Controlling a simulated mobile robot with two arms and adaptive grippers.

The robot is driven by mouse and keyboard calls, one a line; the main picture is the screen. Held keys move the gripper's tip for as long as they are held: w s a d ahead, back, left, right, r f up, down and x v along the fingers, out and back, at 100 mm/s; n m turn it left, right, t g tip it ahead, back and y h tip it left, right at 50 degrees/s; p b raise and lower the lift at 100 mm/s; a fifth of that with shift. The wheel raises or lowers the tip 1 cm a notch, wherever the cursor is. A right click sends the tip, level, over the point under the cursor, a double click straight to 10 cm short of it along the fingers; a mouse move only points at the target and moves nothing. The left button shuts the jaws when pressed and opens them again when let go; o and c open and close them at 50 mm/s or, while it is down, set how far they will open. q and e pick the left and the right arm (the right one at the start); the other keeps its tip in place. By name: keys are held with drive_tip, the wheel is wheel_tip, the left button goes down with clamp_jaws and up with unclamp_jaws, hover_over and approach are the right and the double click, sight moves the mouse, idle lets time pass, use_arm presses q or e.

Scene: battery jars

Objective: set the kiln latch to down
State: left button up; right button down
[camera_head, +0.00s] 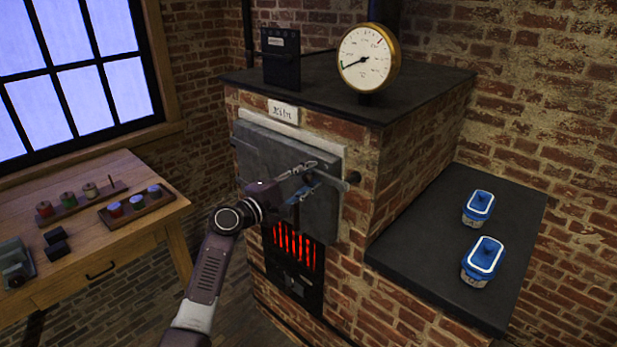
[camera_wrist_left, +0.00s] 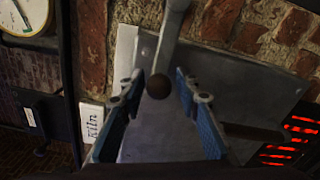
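The kiln latch (camera_wrist_left: 171,40) is a grey lever on the kiln door (camera_wrist_left: 225,85), with a dark round knob (camera_wrist_left: 158,88) at its free end. It lies roughly level across the door's right edge, knob end to the left in the head view, where its pivot end (camera_head: 352,178) shows. My left gripper (camera_head: 314,178) is in front of the door, with blue-padded fingers. In the left wrist view the fingers are apart on either side of the knob, with gaps visible. In the head view the fingers partly hide the lever. My right gripper is out of view.
The brick kiln has a round gauge (camera_head: 367,58) and a dark box (camera_head: 281,58) on top. Glowing red bars (camera_head: 293,246) show below the door. A wooden table (camera_head: 110,245) stands left.

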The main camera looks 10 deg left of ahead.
use_arm(q)
drive_tip(key=shift+o, duration=0.4)
drive_tip(key=shift+s+a, duration=0.15)
drive_tip(key=v, duration=1.1)
drive_tip(key=shift+s+a, duration=0.15)
drive_tip(key=shift+s, duration=0.1)
